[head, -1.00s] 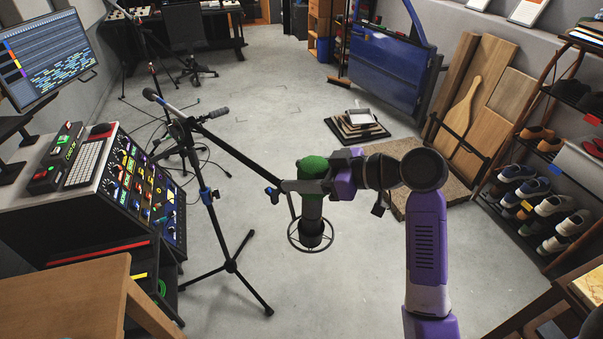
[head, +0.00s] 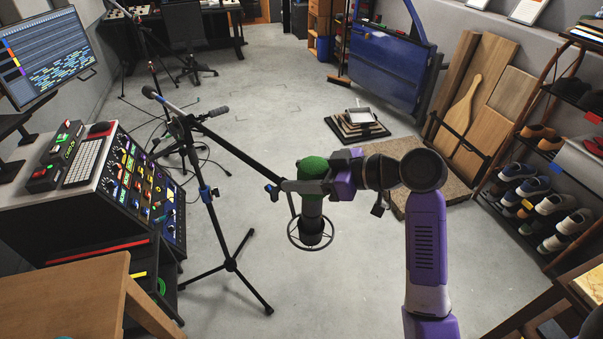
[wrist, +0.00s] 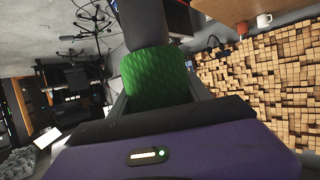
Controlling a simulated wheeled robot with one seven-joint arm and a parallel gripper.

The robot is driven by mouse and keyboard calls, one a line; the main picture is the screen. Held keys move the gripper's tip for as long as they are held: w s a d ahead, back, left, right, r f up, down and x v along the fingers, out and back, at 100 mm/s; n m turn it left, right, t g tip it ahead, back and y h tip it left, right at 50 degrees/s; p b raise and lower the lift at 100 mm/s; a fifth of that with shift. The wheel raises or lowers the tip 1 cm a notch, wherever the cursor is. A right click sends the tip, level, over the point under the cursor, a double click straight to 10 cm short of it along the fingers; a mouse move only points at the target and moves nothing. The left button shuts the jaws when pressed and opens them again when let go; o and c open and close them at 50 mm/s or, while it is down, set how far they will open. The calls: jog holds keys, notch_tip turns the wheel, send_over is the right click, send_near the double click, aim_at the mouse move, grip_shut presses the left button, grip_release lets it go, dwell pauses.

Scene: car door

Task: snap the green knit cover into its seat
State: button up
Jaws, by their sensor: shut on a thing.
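In the wrist view the green knit cover (wrist: 158,77) lies between my fingers, against the dark grey cylinder (wrist: 142,22). My gripper (head: 325,178) is shut on the cover from the right side. The wrist view also shows my gripper (wrist: 160,100) close around it. Whether the cover is fully seated cannot be told, as the fingers hide part of its edge.
A round wire ring (head: 310,234) hangs around the microphone's lower end. A mixing console (head: 115,180) stands at left, with a wooden table (head: 65,290) in front of it. A shoe rack (head: 530,170) and a blue car door (head: 385,65) stand at right.

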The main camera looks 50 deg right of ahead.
notch_tip(320, 180, down, 7)
jog(key=b, duration=0.5)
jog(key=shift+f, duration=0.15)
dwell(2.2)
jog(key=o, duration=1.4)
jog(key=shift+b+v, duration=0.6)
jog(key=shift+v, duration=3.25)
